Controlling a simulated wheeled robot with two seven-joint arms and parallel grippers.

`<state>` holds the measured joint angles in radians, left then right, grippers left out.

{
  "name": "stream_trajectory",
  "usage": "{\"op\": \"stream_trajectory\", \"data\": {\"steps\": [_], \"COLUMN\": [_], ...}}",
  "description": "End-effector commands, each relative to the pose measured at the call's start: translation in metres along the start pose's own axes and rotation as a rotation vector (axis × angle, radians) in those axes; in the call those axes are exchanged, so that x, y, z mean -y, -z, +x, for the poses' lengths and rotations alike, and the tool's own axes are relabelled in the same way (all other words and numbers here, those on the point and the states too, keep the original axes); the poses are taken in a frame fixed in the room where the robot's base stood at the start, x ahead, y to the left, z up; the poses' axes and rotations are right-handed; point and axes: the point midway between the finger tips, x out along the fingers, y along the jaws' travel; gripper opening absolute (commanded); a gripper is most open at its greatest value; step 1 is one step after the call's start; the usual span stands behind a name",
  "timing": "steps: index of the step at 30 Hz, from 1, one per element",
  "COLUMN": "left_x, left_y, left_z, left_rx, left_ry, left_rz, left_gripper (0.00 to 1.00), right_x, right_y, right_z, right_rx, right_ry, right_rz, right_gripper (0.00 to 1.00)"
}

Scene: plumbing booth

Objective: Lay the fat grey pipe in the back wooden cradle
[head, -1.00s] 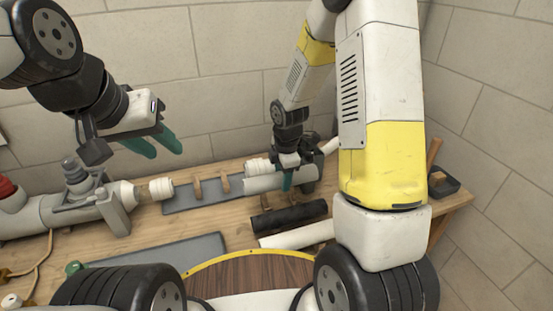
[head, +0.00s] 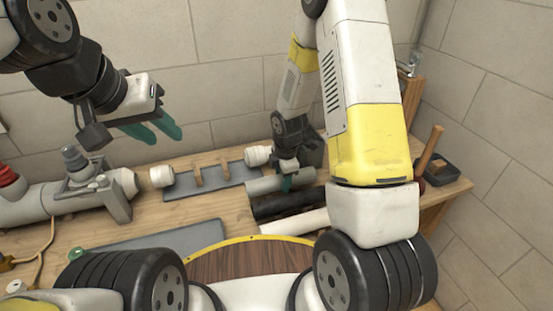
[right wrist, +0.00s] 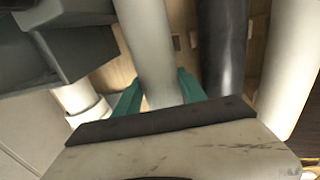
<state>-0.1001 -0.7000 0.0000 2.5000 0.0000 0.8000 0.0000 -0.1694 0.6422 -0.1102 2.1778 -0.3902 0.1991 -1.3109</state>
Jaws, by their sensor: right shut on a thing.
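The fat grey pipe (head: 266,186) is in my right gripper (head: 287,182), behind the black pipe in the head view. In the right wrist view the grey pipe (right wrist: 148,45) runs between the teal fingers (right wrist: 158,92), which are shut on it. I cannot tell how far it is above the table. The back wooden cradle (head: 198,173) has two wooden uprights on a grey plate (head: 190,190), left of the pipe; nothing lies in it. My left gripper (head: 150,127) is open and empty, high at the left.
A black pipe (head: 275,208) and a white pipe (head: 285,224) lie in front. White fittings (head: 162,176) (head: 257,155) flank the cradle. A large grey pipe assembly (head: 50,205) stands left. Another grey plate (head: 170,243) lies nearer me. A dark tray (head: 440,170) sits right.

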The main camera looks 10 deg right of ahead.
Motion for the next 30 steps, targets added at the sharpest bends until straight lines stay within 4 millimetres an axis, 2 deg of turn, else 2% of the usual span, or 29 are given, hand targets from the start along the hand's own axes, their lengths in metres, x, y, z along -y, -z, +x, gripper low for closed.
{"op": "stream_trajectory", "data": {"steps": [13,14,17,26,30], "left_x": [0.0,0.0,0.0,0.0,0.0], "left_y": [0.0,0.0,0.0,0.0,0.0], "left_z": [0.0,0.0,0.0,0.0,0.0], "left_rx": [0.0,0.0,0.0,0.0,0.0], "left_ry": [0.0,0.0,0.0,0.0,0.0], "left_rz": [0.0,0.0,0.0,0.0,0.0], "left_gripper": [0.36,0.36,0.36,0.36,0.36], "right_x": [0.0,0.0,0.0,0.001,0.0], "right_y": [0.0,0.0,0.0,0.0,0.0], "right_z": [0.004,0.004,0.004,0.004,-0.007], "right_rx": [0.0,0.0,0.0,0.0,-0.001], "right_ry": [-0.001,-0.001,-0.001,0.0,-0.003], "right_rz": [-0.001,-0.001,-0.001,-0.001,-0.001], "right_gripper": [0.04,0.52,0.72,0.74,0.74]}}
